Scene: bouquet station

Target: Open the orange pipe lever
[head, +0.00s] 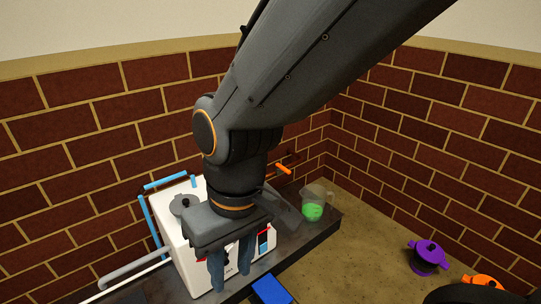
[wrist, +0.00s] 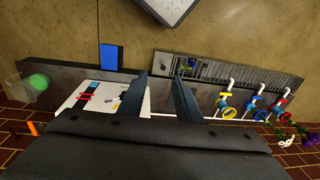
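The orange pipe lever (head: 284,168) juts from a dark pipe on the brick wall, just right of my wrist in the head view. In the wrist view an orange piece, seemingly the same lever, shows at the lower left edge (wrist: 34,129). My gripper (head: 231,268) points down in front of the white box machine, left of and below the lever. Its two fingers also show in the wrist view (wrist: 160,82), apart with nothing between them. The gripper is open and away from the lever. My arm hides part of the wall and machine.
The white machine (head: 175,225) stands on a dark counter beside a clear jug (head: 315,203) with green contents below the lever. A blue block (head: 271,290) is at the counter's front.

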